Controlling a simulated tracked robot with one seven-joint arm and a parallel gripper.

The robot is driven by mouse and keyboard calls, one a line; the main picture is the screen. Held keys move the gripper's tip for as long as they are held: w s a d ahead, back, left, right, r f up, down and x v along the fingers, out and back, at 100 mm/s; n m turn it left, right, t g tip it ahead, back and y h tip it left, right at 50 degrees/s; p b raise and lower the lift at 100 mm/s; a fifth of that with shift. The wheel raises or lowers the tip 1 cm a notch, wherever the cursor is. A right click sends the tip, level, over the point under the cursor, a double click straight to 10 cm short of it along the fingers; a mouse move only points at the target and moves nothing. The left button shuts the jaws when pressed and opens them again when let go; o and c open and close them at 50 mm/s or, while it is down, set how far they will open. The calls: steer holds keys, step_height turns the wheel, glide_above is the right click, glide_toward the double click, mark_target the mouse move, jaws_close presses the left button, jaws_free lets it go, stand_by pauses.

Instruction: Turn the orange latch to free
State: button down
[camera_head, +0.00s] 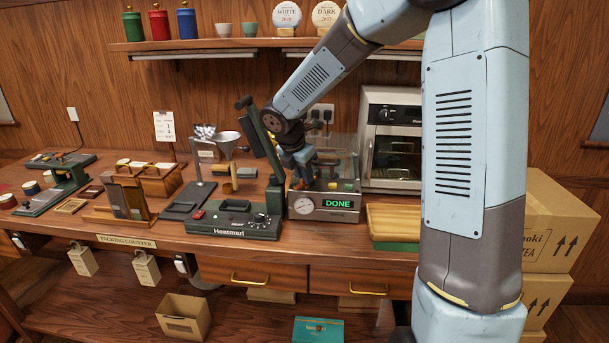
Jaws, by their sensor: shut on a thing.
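The press box (325,213) stands on the counter, with a round gauge and a lit green display reading DONE. A small bit of orange, which I take as the orange latch (296,183), shows at its upper left. My gripper (299,178) is down at this spot and shut on the latch. The fingers are small and partly hidden by the wrist and the green machine's raised part, so the latch's angle cannot be told.
A green Heatmari machine (235,221) with a raised upright part (257,138) stands close on the left. An oven (394,140) is behind right. A wooden board (393,218) lies right of the press box. A shelf (225,44) runs above.

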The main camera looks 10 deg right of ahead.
steer(key=m+g, duration=0.1)
steer(key=m, duration=0.1)
steer(key=m+g, duration=0.1)
steer(key=m, duration=0.2)
steer(key=shift+w+a+m+h, duration=0.2)
steer(key=shift+m+h, duration=0.1)
steer(key=shift+h, duration=0.1)
steer(key=m+g, duration=0.2)
steer(key=m, duration=0.3)
steer(key=shift+w, duration=0.1)
steer(key=shift+m, duration=0.3)
steer(key=c, duration=1.2)
jaws_free()
steer(key=shift+d, duration=0.1)
steer(key=shift+o, duration=0.2)
steer(key=shift+r, duration=0.1)
steer(key=v, duration=0.7)
